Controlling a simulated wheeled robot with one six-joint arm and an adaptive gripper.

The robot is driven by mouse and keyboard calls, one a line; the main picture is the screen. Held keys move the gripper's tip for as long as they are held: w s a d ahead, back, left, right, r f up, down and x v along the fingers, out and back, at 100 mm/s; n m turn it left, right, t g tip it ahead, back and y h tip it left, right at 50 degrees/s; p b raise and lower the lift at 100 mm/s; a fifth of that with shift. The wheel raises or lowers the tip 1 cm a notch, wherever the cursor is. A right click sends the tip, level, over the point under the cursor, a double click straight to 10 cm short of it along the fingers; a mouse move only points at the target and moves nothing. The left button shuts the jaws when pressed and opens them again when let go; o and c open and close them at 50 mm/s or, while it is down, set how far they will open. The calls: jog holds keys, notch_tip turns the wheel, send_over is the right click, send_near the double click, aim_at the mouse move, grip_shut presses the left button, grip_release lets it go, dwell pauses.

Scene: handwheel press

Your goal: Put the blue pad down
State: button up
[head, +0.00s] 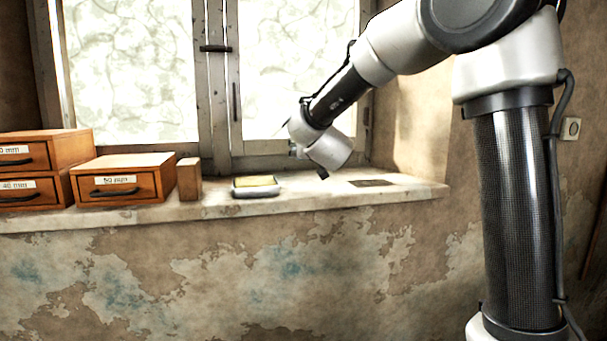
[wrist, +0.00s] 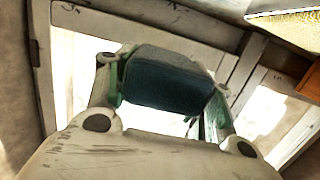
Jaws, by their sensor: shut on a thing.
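The blue pad (wrist: 168,80) is a dark blue block between the fingers of my gripper (wrist: 166,92) in the wrist view. My gripper is shut on it. The window frame shows behind the pad. In the head view my wrist is above the stone sill, between a yellow-topped shallow tray and a dark flat patch. The gripper's fingers are mostly hidden there by my wrist, and I cannot make out the pad in that view.
The yellow-topped tray (head: 255,186) lies on the sill (head: 225,205). A dark flat patch (head: 371,183) is at the sill's right. A wooden block (head: 189,179) and labelled wooden drawer boxes (head: 125,180) stand left. The window (head: 290,70) is close behind my wrist.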

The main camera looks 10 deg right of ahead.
aim_at(304, 188)
notch_tip(304, 188, down, 9)
jog(key=shift+f, duration=0.1)
dwell(0.3)
jog(key=o, duration=1.1)
jog(key=shift+s, duration=0.1)
jog(key=s+r, duration=0.2)
jog(key=s, duration=1)
jog(key=s+d+f+g, duration=0.1)
jog(key=s+d+g, duration=0.3)
jog(key=s, duration=0.6)
jog(key=s+d+f+g, duration=0.2)
jog(key=s+d+g, duration=0.2)
jog(key=s, duration=0.7)
jog(key=s+d+f+g, duration=0.2)
jog(key=s+d+g, duration=0.2)
jog(key=s, duration=0.7)
jog(key=d, duration=0.2)
jog(key=shift+d, duration=0.4)
